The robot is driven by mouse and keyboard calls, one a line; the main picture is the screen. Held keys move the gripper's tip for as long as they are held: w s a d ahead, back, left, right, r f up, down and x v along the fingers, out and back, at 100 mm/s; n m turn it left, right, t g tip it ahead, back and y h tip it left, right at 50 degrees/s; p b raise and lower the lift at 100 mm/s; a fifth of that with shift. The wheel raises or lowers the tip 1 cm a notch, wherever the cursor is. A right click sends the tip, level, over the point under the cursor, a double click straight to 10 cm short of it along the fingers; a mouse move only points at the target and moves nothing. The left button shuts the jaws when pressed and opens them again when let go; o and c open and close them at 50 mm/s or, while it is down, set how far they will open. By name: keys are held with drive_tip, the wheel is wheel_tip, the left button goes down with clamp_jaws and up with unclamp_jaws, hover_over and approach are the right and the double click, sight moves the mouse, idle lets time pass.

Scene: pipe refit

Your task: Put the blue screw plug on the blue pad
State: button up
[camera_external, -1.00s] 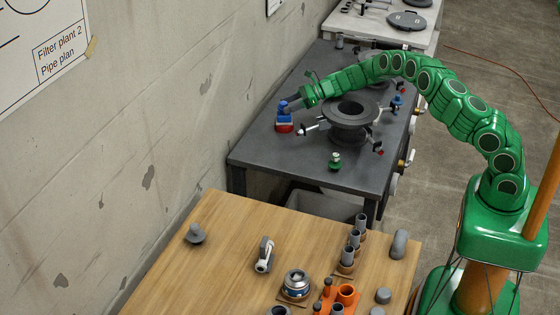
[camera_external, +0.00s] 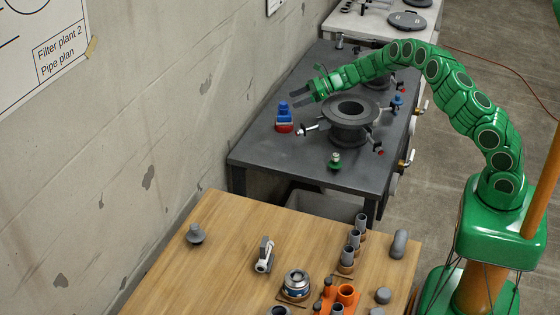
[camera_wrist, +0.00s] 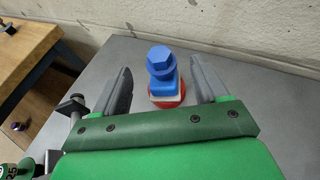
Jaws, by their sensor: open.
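The blue screw plug (camera_external: 284,107), with its hex head up, stands upright at the left part of the dark table. In the wrist view the plug (camera_wrist: 160,61) is centred ahead of my fingers. Under it are a blue part, which seems to be the blue pad (camera_wrist: 165,90), a pale plate and a red round base (camera_wrist: 169,103). The plug appears to rest on that blue part; the exact seam is hard to see. My gripper (camera_external: 300,95) is open and empty, a little right of the plug and apart from it in the external view.
A grey flanged pipe piece (camera_external: 351,115) stands right of the plug. A green-topped fitting (camera_external: 335,161) and another blue-topped fitting (camera_external: 397,102) are on the same dark table (camera_external: 285,165). The concrete wall is close on the left. A wooden table with parts is nearer.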

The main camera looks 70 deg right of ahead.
drive_tip(key=shift+w+a+r, duration=0.1)
drive_tip(key=shift+a+r, duration=0.05)
drive_tip(key=shift+r, duration=1.3)
drive_tip(key=shift+w+a+r, duration=0.1)
drive_tip(key=shift+a+r, duration=0.05)
drive_tip(key=shift+r, duration=1.3)
